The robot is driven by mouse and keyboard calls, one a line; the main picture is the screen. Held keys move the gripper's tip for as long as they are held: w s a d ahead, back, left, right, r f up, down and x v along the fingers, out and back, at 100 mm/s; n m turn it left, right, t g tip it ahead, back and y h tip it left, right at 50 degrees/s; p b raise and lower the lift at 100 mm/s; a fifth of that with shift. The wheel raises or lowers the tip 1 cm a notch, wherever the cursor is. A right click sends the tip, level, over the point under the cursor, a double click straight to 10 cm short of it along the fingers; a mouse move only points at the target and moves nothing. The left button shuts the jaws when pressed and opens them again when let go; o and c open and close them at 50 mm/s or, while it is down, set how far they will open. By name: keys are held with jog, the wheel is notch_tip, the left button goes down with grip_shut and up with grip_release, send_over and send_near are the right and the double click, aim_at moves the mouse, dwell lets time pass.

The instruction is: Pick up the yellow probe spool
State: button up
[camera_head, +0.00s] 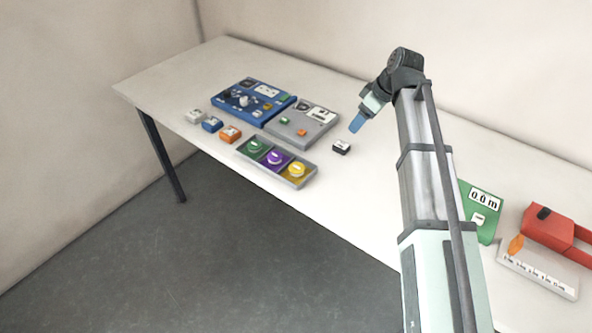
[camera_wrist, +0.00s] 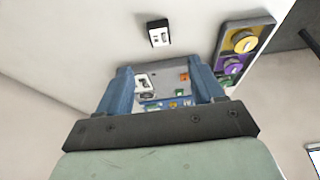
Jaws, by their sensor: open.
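The yellow probe spool (camera_head: 296,170) sits in the right-hand compartment of a grey three-part tray (camera_head: 299,186) near the table's front edge. In the wrist view the yellow spool (camera_wrist: 243,41) is at the upper right, outside the space between my fingers. My gripper (camera_head: 357,124) is open and empty, raised above the table to the right of and behind the tray. Its two blue fingers (camera_wrist: 162,85) stand apart in the wrist view. A purple spool (camera_head: 274,158) and a green spool (camera_head: 254,147) fill the other compartments.
A small black block (camera_head: 341,147) lies right of the tray. A grey board (camera_head: 287,137) and a blue board (camera_head: 241,110) lie behind it. Small white, blue and orange (camera_head: 230,134) blocks stand to the left. A green panel (camera_head: 477,205) and red tool (camera_head: 556,228) are far right.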

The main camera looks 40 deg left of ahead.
jog(key=shift+c, duration=0.6)
jog(key=shift+a, duration=0.1)
